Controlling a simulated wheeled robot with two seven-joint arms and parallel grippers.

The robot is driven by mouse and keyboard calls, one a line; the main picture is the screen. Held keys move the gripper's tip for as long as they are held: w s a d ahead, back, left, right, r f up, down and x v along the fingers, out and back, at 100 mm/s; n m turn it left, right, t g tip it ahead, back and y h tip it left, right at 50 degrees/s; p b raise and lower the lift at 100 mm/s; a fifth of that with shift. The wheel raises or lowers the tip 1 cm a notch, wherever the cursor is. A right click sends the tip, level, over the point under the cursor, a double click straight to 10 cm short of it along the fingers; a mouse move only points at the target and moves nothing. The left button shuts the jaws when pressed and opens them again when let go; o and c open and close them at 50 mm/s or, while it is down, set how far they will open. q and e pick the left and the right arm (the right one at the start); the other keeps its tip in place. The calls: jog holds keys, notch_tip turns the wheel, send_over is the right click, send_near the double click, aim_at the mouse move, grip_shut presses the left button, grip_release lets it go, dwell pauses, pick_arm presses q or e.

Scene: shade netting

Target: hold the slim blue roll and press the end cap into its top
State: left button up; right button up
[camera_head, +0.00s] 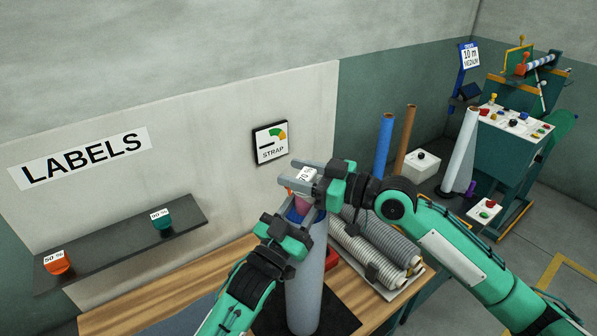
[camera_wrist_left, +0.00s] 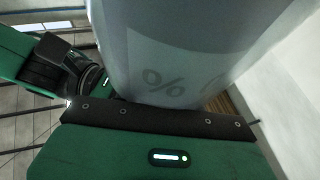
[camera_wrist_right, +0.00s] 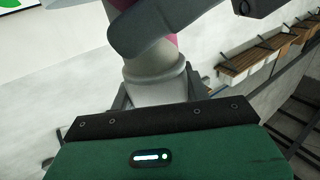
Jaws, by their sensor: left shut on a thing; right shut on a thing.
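A tall pale blue-grey roll (camera_head: 304,290) stands upright on a dark mat in the head view. My left gripper (camera_head: 293,217) is shut on it near its top; its pale surface, with a faint percent sign, fills the left wrist view (camera_wrist_left: 180,60). My right gripper (camera_head: 302,179) is shut on the end cap directly above. The cap has a pink part (camera_head: 301,205) and a white labelled top. In the right wrist view the cap shows a pale grey body (camera_wrist_right: 155,82) and a magenta part. My grippers hide where cap and roll meet.
Several grey ribbed rolls (camera_head: 375,245) lie on a tray to the right. A blue tube (camera_head: 384,148) and a brown tube (camera_head: 405,140) stand behind. A dark shelf (camera_head: 120,243) at the left carries an orange cap (camera_head: 57,262) and a green cap (camera_head: 161,218).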

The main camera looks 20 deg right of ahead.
jog(key=shift+f, duration=0.15)
jog(key=o, duration=1)
jog(key=shift+d, duration=0.1)
jog(key=shift+v, duration=5.9)
pick_arm(q)
jog(key=o, duration=1.4)
